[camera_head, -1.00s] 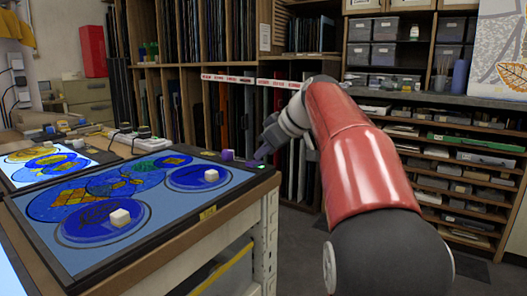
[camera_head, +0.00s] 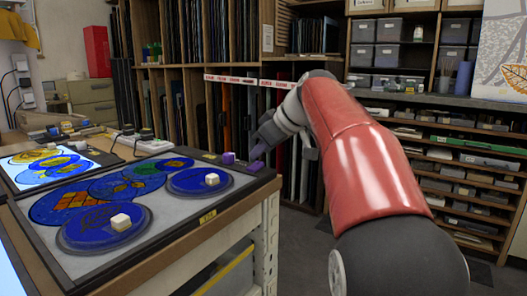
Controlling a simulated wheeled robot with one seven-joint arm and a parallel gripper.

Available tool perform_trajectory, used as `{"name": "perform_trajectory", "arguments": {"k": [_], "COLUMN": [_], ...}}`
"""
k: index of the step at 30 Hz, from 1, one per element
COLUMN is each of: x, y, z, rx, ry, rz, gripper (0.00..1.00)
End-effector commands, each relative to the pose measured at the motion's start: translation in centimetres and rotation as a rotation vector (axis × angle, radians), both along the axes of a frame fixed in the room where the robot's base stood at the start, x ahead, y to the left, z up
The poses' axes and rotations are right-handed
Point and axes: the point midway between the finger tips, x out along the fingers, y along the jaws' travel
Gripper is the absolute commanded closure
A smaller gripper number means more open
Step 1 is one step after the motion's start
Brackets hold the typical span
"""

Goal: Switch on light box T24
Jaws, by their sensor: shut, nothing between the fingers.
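The nearest light box (camera_head: 150,232) lies on the bench at left, with a grey, unlit panel and dark frame. A small yellow label (camera_head: 207,217) is on its front edge, too small to read. Blue painted glass pieces (camera_head: 122,186) lie on the panel. My gripper (camera_head: 256,153) is shut and empty, angled down over the box's far right corner. Its purple tips are close above a small switch area (camera_head: 255,167) on the frame. I cannot tell whether they touch it.
Two white cubes (camera_head: 121,222) stand on round blue discs on the panel. A purple block (camera_head: 228,158) stands on the far edge, left of my gripper. Another light box (camera_head: 20,172), behind at left, is lit. Shelves (camera_head: 460,180) stand at right, with bare floor before them.

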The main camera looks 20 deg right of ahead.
Motion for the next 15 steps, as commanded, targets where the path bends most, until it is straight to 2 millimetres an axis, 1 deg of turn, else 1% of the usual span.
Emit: {"name": "perform_trajectory", "arguments": {"k": [1, 3, 5, 9, 15], "x": [-0.1, -0.1, -1.1, -3.1, -5.2], "y": [0.6, 1.4, 0.5, -0.7, -2.0], "z": [1.8, 3.3, 3.5, 5.8, 8.2], "rx": [0.0, -0.001, -0.001, -0.001, -0.001], "ry": [-0.001, 0.0, -0.002, -0.003, -0.001], "rz": [0.002, 0.004, -0.002, -0.003, -0.003], "gripper": [1.0, 1.0, 1.0, 1.0, 1.0]}}
